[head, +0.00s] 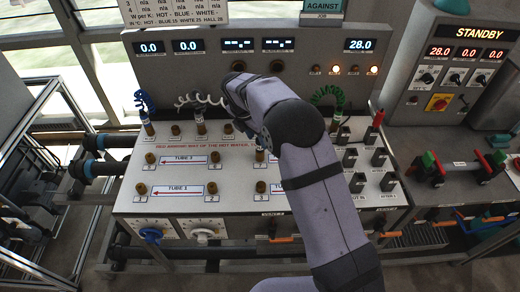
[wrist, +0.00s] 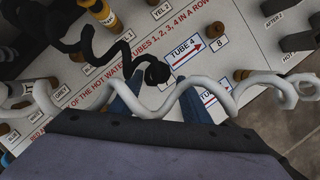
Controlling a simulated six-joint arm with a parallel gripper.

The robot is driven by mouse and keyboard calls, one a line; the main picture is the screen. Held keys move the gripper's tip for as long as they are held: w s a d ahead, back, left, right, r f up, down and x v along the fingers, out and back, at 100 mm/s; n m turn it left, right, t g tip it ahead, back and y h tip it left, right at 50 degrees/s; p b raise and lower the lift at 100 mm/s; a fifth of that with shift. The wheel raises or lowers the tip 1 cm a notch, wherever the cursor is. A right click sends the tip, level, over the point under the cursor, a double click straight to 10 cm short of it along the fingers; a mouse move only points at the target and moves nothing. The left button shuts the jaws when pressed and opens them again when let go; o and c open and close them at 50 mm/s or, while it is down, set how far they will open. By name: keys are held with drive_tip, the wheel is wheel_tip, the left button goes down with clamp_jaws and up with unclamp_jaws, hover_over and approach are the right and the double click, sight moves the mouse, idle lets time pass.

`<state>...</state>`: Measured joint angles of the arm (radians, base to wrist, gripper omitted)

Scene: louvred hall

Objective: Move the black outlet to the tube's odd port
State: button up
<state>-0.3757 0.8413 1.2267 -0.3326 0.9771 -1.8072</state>
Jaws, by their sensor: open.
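In the wrist view a black coiled hose (wrist: 88,42) runs from the upper left to a dark end (wrist: 158,72) near the middle, close to my fingertips. I cannot tell whether that end is the black outlet itself. My gripper (wrist: 160,98) is open, its two blue fingers pointing at the panel, with no object clearly between them. A white coiled hose (wrist: 205,92) crosses in front of the fingers. The TUBE 4 label (wrist: 183,52), its red arrow pointing to 8, lies just beyond.
The sloped white panel (head: 240,215) carries brown ports and the TUBE 3 (head: 183,159) and TUBE 1 (head: 178,189) labels. Blue (head: 144,101), white (head: 193,100) and green (head: 328,94) coiled hoses hang along its back. Black blocks (head: 388,182) stand at its right.

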drive_tip(key=shift+b+x, duration=0.35)
drive_tip(key=shift+x, duration=2.1)
drive_tip(key=shift+p, duration=0.3)
clamp_jaws()
